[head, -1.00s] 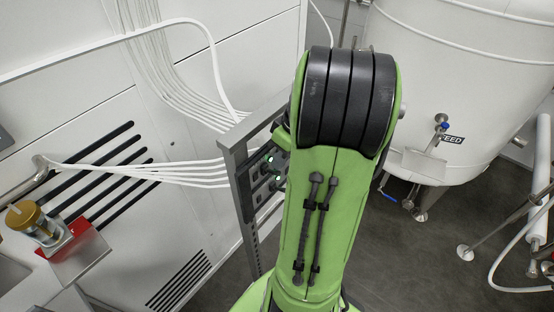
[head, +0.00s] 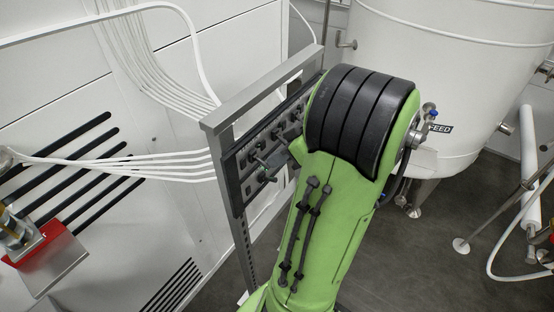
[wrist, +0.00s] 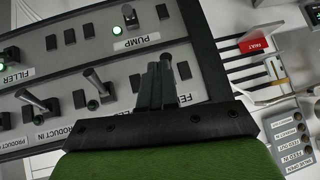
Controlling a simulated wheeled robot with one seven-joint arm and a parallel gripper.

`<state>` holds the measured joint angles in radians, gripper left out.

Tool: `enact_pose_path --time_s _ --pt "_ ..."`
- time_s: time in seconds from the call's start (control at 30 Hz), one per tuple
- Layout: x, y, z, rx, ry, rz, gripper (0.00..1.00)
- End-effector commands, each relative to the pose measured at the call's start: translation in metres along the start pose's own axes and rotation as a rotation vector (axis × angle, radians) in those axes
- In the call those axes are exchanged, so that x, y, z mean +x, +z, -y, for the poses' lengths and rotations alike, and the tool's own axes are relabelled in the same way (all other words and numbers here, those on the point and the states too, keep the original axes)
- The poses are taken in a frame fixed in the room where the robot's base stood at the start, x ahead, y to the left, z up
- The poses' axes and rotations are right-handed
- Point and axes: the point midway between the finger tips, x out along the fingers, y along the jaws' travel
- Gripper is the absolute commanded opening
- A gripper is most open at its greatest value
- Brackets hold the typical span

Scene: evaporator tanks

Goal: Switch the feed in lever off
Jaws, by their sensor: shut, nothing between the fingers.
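My gripper (wrist: 157,72) shows in the wrist view with its dark fingers together, in front of a grey lever panel (wrist: 130,88). A grey lever (wrist: 167,61) stands up right behind the fingertips, beside a label that reads "FE" before the fingers hide part of it. I cannot tell whether they touch, nor whether this is the feed in lever.
A lever (wrist: 35,101) marked "PRODUCT IN" and a pump switch (wrist: 129,15) are on the panel.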

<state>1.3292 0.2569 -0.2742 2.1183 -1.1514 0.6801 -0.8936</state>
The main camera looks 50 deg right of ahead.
Motion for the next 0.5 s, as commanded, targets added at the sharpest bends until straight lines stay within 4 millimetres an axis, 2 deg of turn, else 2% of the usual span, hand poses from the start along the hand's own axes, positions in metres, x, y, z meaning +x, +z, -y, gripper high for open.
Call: enact_pose_path --time_s 0.27,0.5 --pt "0.000 -0.001 0.000 0.000 0.000 0.002 0.00" --pt "0.003 -0.011 0.000 -0.001 -0.002 0.003 0.00"
